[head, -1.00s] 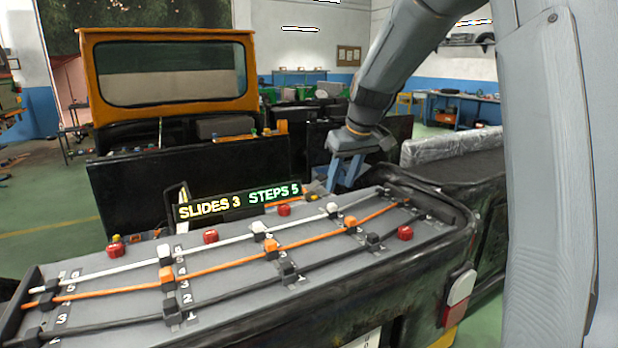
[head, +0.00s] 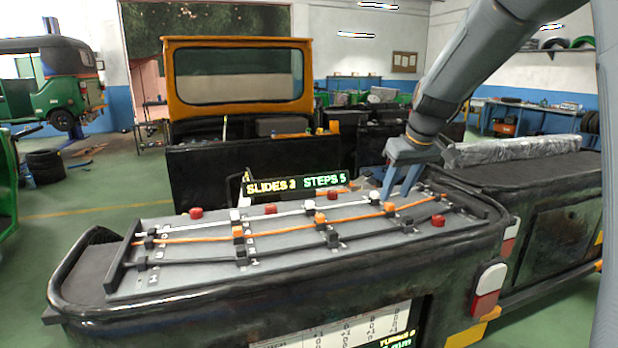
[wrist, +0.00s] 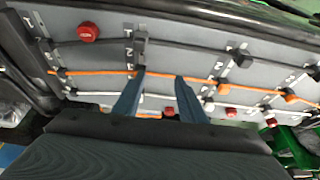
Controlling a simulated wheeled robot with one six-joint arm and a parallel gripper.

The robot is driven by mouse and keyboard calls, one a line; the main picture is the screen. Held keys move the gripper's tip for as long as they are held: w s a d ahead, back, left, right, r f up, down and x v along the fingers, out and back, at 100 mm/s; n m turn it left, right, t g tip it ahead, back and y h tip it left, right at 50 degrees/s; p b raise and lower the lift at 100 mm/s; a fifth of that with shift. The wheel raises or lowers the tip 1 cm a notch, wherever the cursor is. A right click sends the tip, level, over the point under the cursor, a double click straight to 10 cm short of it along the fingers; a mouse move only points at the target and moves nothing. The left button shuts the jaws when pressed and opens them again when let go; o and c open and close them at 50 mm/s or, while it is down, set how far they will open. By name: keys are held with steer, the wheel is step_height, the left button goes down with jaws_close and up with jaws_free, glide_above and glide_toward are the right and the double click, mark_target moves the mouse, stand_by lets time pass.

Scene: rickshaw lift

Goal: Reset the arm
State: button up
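My gripper (head: 398,190) is over the right end of a grey panel (head: 190,270) on a black rickshaw body. Its two blue fingers are apart with nothing between them that I can see as held; they also show apart in the wrist view (wrist: 160,76). The fingertips are close to an orange rod (head: 280,231) and a black clip. I cannot tell whether they touch. A white rod (head: 280,215) and a dark rod run alongside, through several clips. Several red knobs, such as one at the right (head: 438,221), stand on the panel.
A lit sign (head: 297,184) reading SLIDES 3 STEPS 5 stands behind the panel. An orange-framed cab (head: 238,42) is behind it. A black seat-like body (head: 540,166) lies to the right. A green rickshaw (head: 50,90) stands far left, with open floor before it.

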steer(key=s+a+f+m+g, duration=0.1)
steer(key=s+f, duration=0.4)
steer(key=s, duration=0.5)
steer(key=s+a+f+m+g+h, duration=0.1)
steer(key=s+f, duration=0.5)
steer(key=s, duration=0.4)
steer(key=s+f+m+g, duration=0.1)
steer(key=s+f, duration=0.4)
steer(key=s, duration=0.6)
steer(key=shift+a+f+m, duration=0.3)
steer(key=shift+a, duration=0.1)
